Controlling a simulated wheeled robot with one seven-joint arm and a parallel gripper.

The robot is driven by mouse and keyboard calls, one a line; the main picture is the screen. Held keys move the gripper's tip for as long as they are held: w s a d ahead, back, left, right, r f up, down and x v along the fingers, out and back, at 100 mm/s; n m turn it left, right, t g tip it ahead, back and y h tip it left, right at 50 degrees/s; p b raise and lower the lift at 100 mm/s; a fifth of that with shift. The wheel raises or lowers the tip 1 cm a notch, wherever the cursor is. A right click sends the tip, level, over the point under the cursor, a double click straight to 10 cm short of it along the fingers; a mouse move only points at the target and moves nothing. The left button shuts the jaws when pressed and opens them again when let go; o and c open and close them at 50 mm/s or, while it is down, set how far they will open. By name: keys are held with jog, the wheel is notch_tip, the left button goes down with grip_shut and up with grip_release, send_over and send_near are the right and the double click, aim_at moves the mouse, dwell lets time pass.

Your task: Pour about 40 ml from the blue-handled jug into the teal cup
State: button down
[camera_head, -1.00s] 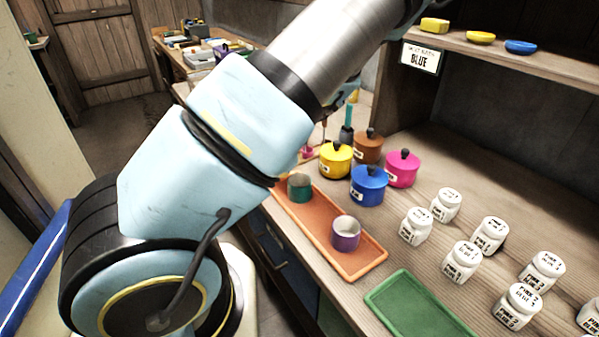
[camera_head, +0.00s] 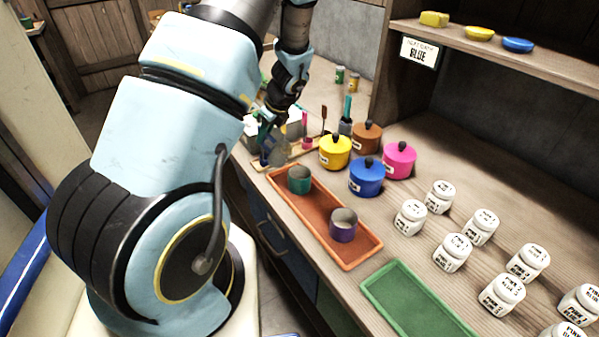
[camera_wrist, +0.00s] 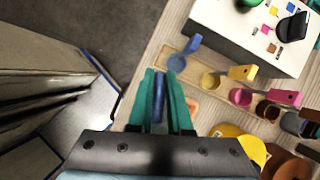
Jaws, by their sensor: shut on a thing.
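The teal cup (camera_head: 299,180) stands upright at the far end of the orange tray (camera_head: 362,263) in the head view. My gripper (camera_head: 267,140) is beyond that tray end, up and left of the cup, apart from it. The jug's body is not clear there; a greyish shape (camera_head: 278,153) shows beside the fingers in the head view. Its contents cannot be seen.
A purple cup (camera_head: 343,225) shares the tray. Yellow (camera_head: 335,152), blue (camera_head: 366,177), pink (camera_head: 400,160) and brown (camera_head: 367,137) lidded pots stand to the right. Several white jars (camera_head: 452,252) and a green tray (camera_head: 415,305) are nearer. Yellow (camera_wrist: 210,83) and pink (camera_wrist: 241,97) scoops lie in the wrist view.

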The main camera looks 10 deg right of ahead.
jog(key=shift+w+a+f+g+h, duration=0.35)
jog(key=shift+w+f+g+h, duration=0.05)
jog(key=shift+w+f, duration=0.05)
jog(key=shift+g+h, duration=0.7)
jog(key=shift+h, duration=0.1)
jog(key=f, duration=0.3)
jog(key=w+a+f, duration=0.1)
jog(key=shift+f, duration=0.35)
notch_tip(320, 180, up, 9)
jog(key=g+h, duration=0.1)
jog(key=shift+w+a+r, duration=0.15)
jog(key=shift+w, duration=0.3)
